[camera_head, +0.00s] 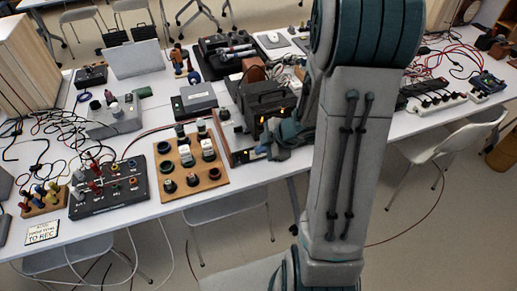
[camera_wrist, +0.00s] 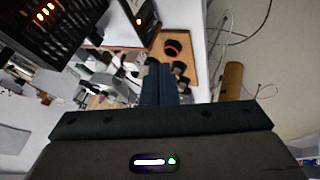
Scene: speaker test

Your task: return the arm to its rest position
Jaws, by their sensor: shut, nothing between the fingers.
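My arm runs down the right-centre of the head view, grey with teal joint covers. My gripper (camera_head: 262,150) shows partly behind the upright arm link, at the table's front edge beside a dark device with lit orange lamps (camera_head: 268,104). In the wrist view, the fingers of my gripper (camera_wrist: 159,72) are together, with nothing held between them. A wooden board with dark and white round parts (camera_head: 212,177) lies left of the gripper and also shows beyond the fingertips in the wrist view (camera_wrist: 183,18). I cannot tell whether the gripper touches the device.
The long white table (camera_head: 140,225) carries a black socket box (camera_head: 108,190), a grey box (camera_head: 112,118), a laptop-like panel (camera_head: 135,60) and tangled cables. White chairs (camera_head: 450,143) stand at its front. Open floor (camera_head: 440,240) lies at the lower right.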

